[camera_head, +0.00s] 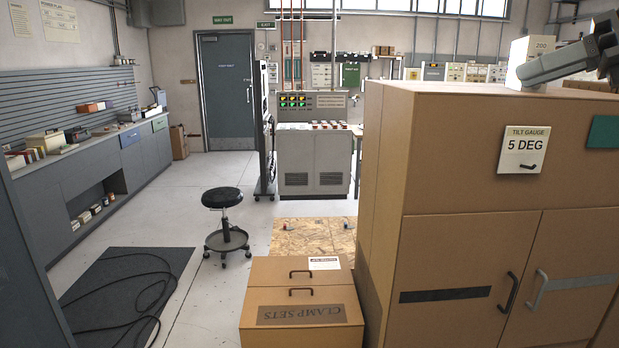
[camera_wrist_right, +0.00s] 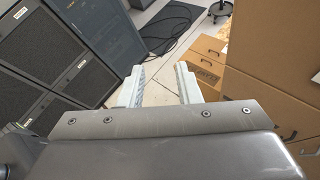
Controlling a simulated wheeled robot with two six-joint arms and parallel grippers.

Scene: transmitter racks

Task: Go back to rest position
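My left gripper is in neither view.
The big brown cabinet (camera_head: 440,240) with a tilt gauge card (camera_head: 523,149) fills the right side. A clamp sets box (camera_head: 302,300) stands left of it. Dark racks (camera_wrist_right: 63,60) stand close at left. A stool (camera_head: 225,225) and mat (camera_head: 130,290) occupy the floor.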

